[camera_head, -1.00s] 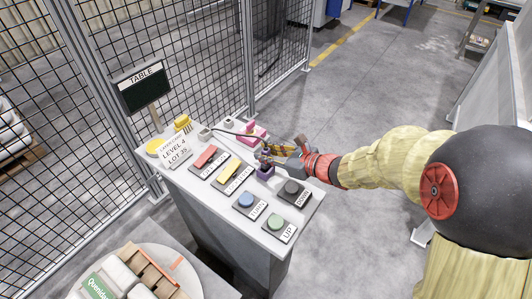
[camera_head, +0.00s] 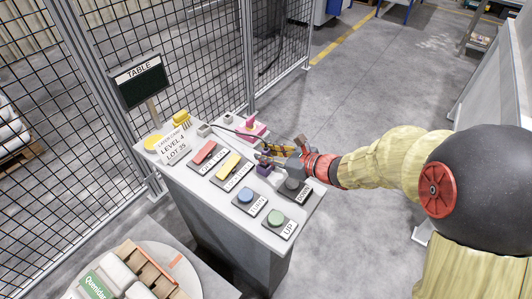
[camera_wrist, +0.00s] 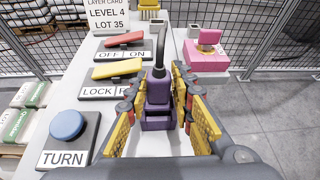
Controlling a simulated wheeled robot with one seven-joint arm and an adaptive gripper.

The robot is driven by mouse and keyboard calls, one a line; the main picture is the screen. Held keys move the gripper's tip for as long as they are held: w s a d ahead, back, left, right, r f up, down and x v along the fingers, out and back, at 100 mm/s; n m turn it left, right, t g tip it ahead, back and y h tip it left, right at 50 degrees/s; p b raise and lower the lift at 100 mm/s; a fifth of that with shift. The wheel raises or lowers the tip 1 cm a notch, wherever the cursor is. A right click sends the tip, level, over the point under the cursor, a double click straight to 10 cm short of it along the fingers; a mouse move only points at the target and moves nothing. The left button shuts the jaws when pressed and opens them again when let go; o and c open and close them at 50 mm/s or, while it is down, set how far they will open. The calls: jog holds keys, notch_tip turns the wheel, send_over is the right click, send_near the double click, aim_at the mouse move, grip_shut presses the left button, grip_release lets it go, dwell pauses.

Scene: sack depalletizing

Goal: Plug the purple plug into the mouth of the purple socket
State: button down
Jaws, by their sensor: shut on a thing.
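In the wrist view my gripper (camera_wrist: 160,108) is shut on the purple plug (camera_wrist: 159,90), which sits between its yellow-and-grey fingers. A dark cable runs from the plug's top towards the back of the table. The purple socket (camera_wrist: 157,124) shows just below the plug, towards the camera. The two look lined up and close, but I cannot tell how far the plug is in the mouth. In the head view my gripper (camera_head: 275,154) is over the purple socket (camera_head: 264,170) on the table, and the fingers mostly hide the plug.
A pink block (camera_wrist: 208,60) stands to the back right. Red (camera_wrist: 124,39) and yellow (camera_wrist: 118,70) levers and a blue TURN button (camera_wrist: 66,124) lie to the left. Green (camera_head: 276,217) and dark (camera_head: 292,184) buttons are at the near end. Wire fencing (camera_head: 210,60) stands behind the table.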

jog(key=shift+f+b, duration=0.55)
jog(key=shift+f, duration=0.1)
jog(key=c, duration=1.5)
grip_release()
jog(key=shift+o, duration=0.2)
jog(key=v, duration=1.2)
